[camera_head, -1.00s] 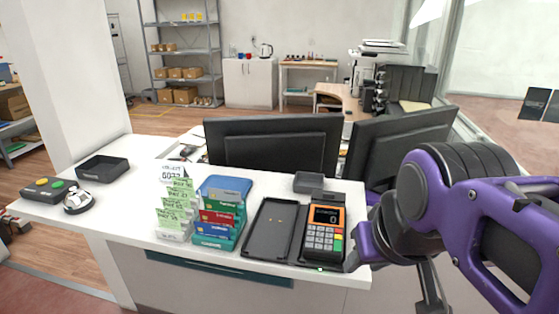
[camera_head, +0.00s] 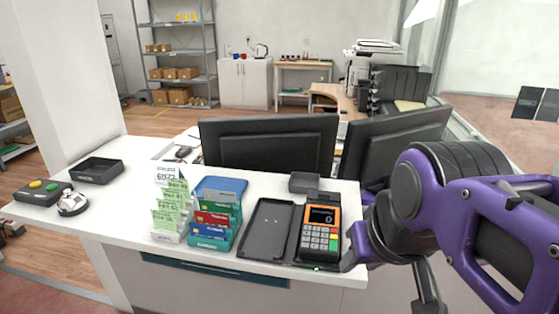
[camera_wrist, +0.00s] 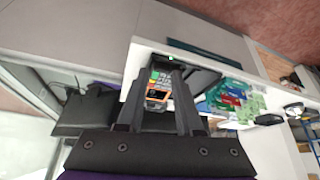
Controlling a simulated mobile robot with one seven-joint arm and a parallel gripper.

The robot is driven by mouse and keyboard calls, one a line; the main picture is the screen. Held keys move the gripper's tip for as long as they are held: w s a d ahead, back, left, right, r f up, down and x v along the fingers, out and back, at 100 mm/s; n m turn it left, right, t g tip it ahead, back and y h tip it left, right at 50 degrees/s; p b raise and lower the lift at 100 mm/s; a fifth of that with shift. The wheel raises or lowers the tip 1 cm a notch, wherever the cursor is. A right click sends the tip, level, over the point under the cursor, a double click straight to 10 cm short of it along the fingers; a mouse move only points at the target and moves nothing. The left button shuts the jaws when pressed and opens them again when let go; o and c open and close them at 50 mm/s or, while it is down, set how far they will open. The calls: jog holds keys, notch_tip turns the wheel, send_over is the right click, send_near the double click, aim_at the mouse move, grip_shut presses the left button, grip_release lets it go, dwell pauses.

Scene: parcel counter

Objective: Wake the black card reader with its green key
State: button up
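In the wrist view the reader (camera_wrist: 158,94) shows between the two dark fingers of my gripper (camera_wrist: 157,80), upside down. The fingers are apart with nothing held between them. In the head view my purple arm comes in from the right, close beside the reader; the fingers are mostly hidden there. I cannot tell whether a fingertip touches the reader.
A black tray (camera_head: 268,229) lies just left of the reader. A card rack (camera_head: 212,222), green slips (camera_head: 170,208), a bell (camera_head: 72,203) and a button box (camera_head: 42,192) stand further left. Two monitors (camera_head: 268,146) rise behind the counter.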

jog(key=shift+c, duration=0.2)
dwell(0.3)
grip_shut()
dwell(1.5)
